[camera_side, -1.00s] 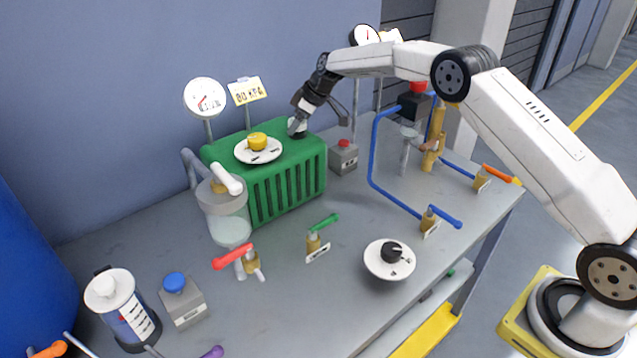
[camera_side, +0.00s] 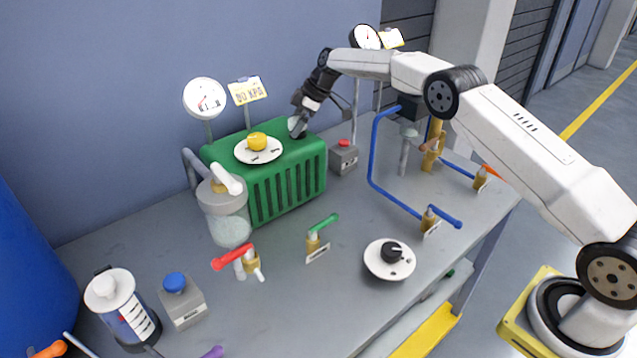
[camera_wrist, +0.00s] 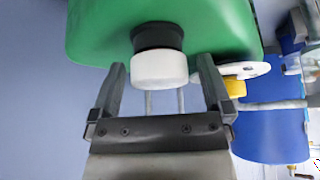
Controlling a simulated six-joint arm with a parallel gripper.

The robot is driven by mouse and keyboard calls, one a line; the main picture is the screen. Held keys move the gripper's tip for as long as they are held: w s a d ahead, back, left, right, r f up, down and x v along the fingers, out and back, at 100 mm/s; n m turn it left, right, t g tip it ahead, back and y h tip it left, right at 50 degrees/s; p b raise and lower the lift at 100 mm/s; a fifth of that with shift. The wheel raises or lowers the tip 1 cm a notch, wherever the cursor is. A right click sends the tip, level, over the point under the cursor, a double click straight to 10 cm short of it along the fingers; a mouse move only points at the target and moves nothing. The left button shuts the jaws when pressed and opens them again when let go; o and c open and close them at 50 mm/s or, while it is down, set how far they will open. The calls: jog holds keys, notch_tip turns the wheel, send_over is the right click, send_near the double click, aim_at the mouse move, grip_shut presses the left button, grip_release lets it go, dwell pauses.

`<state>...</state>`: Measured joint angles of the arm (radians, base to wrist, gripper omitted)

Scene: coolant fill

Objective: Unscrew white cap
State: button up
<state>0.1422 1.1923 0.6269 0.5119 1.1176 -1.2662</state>
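The white cap (camera_wrist: 160,69) sits on a black neck on the green ribbed tank. In the wrist view it lies between the two dark fingers of my gripper (camera_wrist: 162,64), with a visible gap on each side. My gripper is open and not touching the cap there. In the side view my gripper (camera_side: 309,101) reaches down from the upper right to the cap (camera_side: 295,124) at the right end of the tank top (camera_side: 222,150). The fingers partly cover the cap, and their exact spacing is hard to tell in that view.
A yellow knob (camera_side: 257,141) on a white dial plate (camera_side: 243,153) is left of the cap. A pressure gauge (camera_side: 204,97) and a "80 KPG"-like sign (camera_side: 247,90) stand behind the tank. A grey box with a red button (camera_side: 343,157) is at its right. Blue pipes (camera_side: 371,155) stand farther right.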

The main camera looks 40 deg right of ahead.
jog(key=shift+r, duration=0.15)
jog(key=v, duration=0.7)
jog(key=shift+d+r, duration=0.2)
jog(key=shift+s, duration=0.1)
jog(key=shift+s+a+r+m+h, duration=0.2)
jog(key=shift+m+h, duration=0.25)
jog(key=shift+m, duration=0.4)
jog(key=shift+s+a+r+m+h, duration=0.1)
jog(key=shift+a+m+h, duration=0.3)
jog(key=shift+m, duration=0.4)
jog(key=shift+s+a+r+m+h, duration=0.1)
jog(key=shift+a+r+m+h, duration=0.1)
jog(key=shift+m+h, duration=0.45)
jog(key=shift+w+f, duration=0.1)
jog(key=shift+f, duration=0.05)
jog(key=shift+x, duration=3.85)
jog(key=shift+a, duration=0.1)
